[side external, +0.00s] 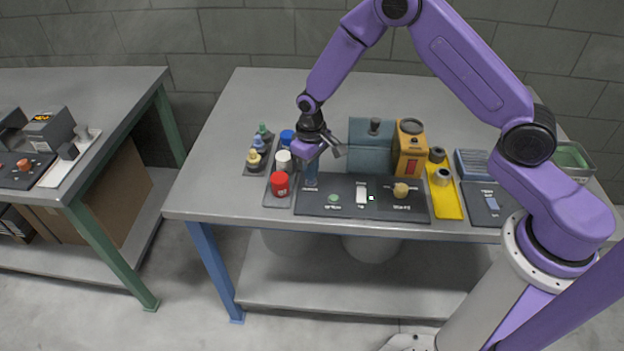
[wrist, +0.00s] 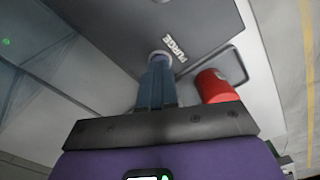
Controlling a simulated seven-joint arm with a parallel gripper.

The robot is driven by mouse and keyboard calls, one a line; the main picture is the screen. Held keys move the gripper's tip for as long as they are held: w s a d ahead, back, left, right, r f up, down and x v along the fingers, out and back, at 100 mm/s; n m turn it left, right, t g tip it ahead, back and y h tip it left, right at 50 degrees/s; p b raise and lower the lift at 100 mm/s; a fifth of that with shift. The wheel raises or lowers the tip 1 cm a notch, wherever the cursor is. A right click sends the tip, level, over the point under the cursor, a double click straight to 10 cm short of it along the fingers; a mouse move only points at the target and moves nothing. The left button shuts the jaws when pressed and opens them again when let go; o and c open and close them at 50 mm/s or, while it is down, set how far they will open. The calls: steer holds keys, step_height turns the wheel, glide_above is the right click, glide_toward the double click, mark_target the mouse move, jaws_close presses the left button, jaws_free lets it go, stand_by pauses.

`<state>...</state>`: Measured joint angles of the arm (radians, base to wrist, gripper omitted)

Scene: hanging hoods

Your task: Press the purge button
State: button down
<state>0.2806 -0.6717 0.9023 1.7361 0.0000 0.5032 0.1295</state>
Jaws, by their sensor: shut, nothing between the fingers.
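The dark control panel (side external: 345,212) lies near the front edge of the grey table, and it also shows in the wrist view (wrist: 195,20). My gripper (side external: 311,183) is shut and empty, with its blue fingers pointing down at the panel's left end. In the wrist view the fingertips (wrist: 161,64) lie over the purge button (wrist: 158,53), beside the white PURGE lettering. Only a pale rim of the button shows past the fingers. I cannot tell whether they touch it. In the side view the fingers hide the button.
A red cap (side external: 279,185) stands just left of the fingers, with white and blue ones behind. The panel also carries a green button (side external: 333,198), a white switch (side external: 361,192) and a tan knob (side external: 401,190). A grey-blue box (side external: 370,145) and an orange box (side external: 410,150) stand behind.

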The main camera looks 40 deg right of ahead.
steer(key=shift+f, duration=0.7)
steer(key=shift+r, duration=3.5)
jaws_free()
